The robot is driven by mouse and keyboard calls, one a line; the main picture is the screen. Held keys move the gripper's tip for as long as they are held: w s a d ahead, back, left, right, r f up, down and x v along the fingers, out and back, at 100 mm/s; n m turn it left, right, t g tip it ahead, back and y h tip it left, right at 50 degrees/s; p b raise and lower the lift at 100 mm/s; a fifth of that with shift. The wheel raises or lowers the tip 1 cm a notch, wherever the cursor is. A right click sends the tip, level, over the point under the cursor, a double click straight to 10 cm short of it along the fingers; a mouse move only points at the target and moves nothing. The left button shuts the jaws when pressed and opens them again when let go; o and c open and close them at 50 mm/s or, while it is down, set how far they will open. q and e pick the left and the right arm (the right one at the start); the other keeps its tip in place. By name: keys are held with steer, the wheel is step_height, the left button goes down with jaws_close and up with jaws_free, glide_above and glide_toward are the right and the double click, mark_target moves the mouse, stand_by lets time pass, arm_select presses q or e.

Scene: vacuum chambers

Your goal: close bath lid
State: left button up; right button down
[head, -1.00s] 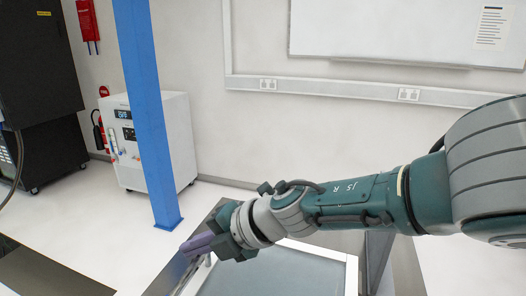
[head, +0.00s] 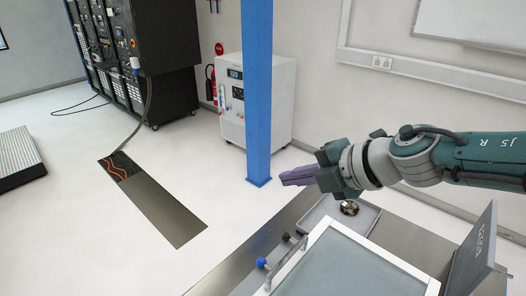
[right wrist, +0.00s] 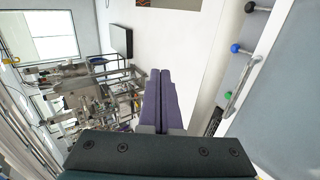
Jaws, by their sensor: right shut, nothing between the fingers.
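The bath lid (head: 350,268) is a grey panel in a white frame at the bottom of the head view. It appears to lie flat over the bench, and its near part is cut off. Its metal bar handle (head: 286,264) runs along the left edge and also shows in the right wrist view (right wrist: 241,86). My right gripper (head: 299,176) has purple fingers, shut and empty. It is raised beyond the lid's far left corner, apart from the handle. My left gripper is not in view.
Blue (head: 261,262) and black (head: 286,237) knobs stand left of the lid. A grey tray (head: 368,218) with a round metal part lies behind it. An upright grey panel (head: 474,255) stands at right. A blue post (head: 258,90) rises behind. Floor at left is mostly clear.

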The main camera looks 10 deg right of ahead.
steer(key=a+m+t+b, duration=0.2)
steer(key=a, duration=0.1)
steer(key=m+g+h+b, duration=0.25)
steer(key=m+b, duration=0.55)
steer(key=m, duration=0.8)
glide_toward(280, 288)
steer(key=w, duration=0.1)
steer(key=w+d+r, duration=0.1)
steer(key=w, duration=0.1)
steer(key=w+d+r, duration=0.1)
steer(key=shift+w+r, duration=0.2)
steer(key=s, duration=0.1)
steer(key=s+y, duration=0.1)
steer(key=s+y+b, duration=0.1)
steer(key=shift+s+a+g, duration=0.25)
steer(key=shift+s+a, duration=0.1)
steer(key=b+x, duration=0.1)
steer(key=x, duration=0.7)
steer(key=shift+f, duration=0.1)
steer(key=shift+w+a+f, duration=0.4)
steer(key=shift+w, duration=0.1)
